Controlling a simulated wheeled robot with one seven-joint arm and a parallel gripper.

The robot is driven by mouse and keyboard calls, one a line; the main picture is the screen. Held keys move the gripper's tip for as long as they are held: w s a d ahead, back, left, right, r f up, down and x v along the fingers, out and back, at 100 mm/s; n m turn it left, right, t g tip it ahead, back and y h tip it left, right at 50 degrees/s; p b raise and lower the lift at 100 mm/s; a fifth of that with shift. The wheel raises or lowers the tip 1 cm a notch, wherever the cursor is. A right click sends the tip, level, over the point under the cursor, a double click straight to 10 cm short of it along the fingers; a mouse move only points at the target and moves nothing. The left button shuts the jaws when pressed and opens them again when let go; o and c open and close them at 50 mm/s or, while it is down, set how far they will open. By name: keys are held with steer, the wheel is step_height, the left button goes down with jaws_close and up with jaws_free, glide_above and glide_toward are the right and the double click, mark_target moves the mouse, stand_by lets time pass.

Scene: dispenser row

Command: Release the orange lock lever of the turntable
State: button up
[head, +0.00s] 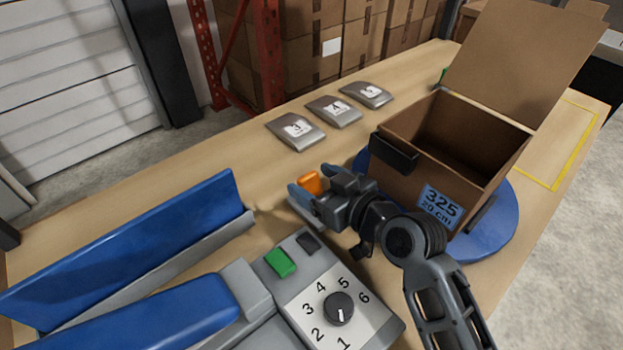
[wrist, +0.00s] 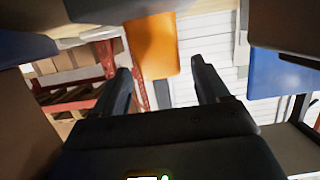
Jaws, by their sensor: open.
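The orange lock lever (head: 311,182) shows in the head view right by my gripper's fingers, at the left of the turntable. My gripper (head: 296,196) is open, and its blue-tipped fingers point left and lie close to the lever. In the wrist view the lever (wrist: 154,47) hangs large and near, in the gap ahead of the two open fingers of my gripper (wrist: 165,72). I cannot tell whether they touch it. The blue round turntable (head: 500,232) bears an open cardboard box (head: 400,185) marked 325, 20 cm. The lever's base is hidden behind my gripper.
A grey dispenser with a numbered dial (head: 340,308) and a green button (head: 280,262) stands in front. Blue guide walls (head: 130,250) lie at the left. Several grey numbered plates (head: 334,111) lie behind on the wooden table (head: 120,200). A yellow outline (head: 567,160) marks bare table at the right.

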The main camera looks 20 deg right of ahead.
steer(key=b+v, duration=0.1)
steer(key=v, duration=0.5)
steer(key=shift+s, duration=0.15)
stand_by(0.3)
